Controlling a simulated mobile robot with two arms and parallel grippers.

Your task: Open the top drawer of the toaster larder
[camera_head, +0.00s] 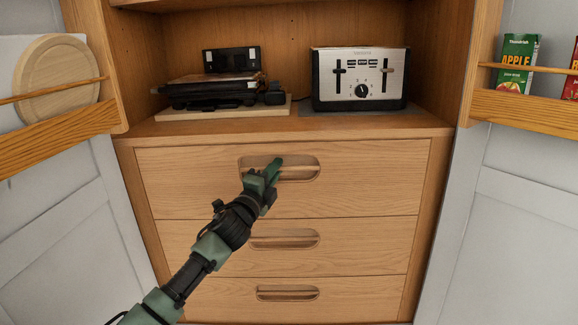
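The toaster larder (290,128) stands ahead with both doors swung open. Its top drawer (375,180) looks flush with the front and has a long, rounded recessed handle slot (305,172). My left gripper (272,168) reaches up from the lower left, with its green fingertips at the middle of this slot. I cannot tell whether the fingers touch the slot's edge or are closed on it. The gripper and wrist hide part of the slot and the drawer front below it. My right gripper is not in view.
Two more drawers, the middle (370,248) and the bottom (360,298), sit below and look shut. A toaster (361,95) and a dark grill (212,92) stand on the shelf above. Door racks hold a round board (57,78) at left and an apple carton (517,62) at right.

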